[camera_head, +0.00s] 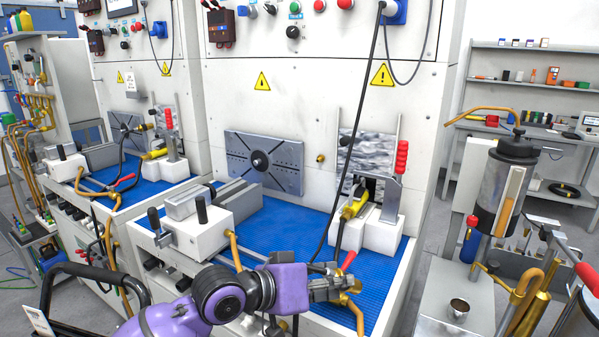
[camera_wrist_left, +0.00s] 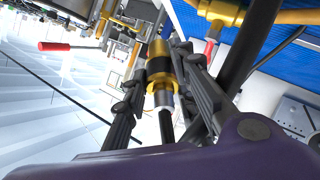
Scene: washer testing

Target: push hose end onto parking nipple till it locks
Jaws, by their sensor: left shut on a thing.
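My left gripper (camera_head: 332,286) reaches in from the bottom over the front edge of the blue-matted bench. In the left wrist view, its fingers (camera_wrist_left: 160,72) are shut around a brass hose end (camera_wrist_left: 158,56) with a black band. A dark hose (camera_wrist_left: 166,126) runs from it toward my palm. A brass fitting (camera_wrist_left: 220,12) on piping shows above and right of the hose end, apart from it in the picture. I cannot tell for sure which fitting is the parking nipple. In the head view the gripper largely hides the hose end. My right gripper is not in view.
A red lever (camera_head: 348,260) stands close by my left gripper. A white vise block (camera_head: 196,235) is left, and a white clamp stand (camera_head: 370,230) with a yellow fitting is behind. A black cable (camera_head: 352,140) hangs down to the bench. The blue mat (camera_head: 285,230) has free room.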

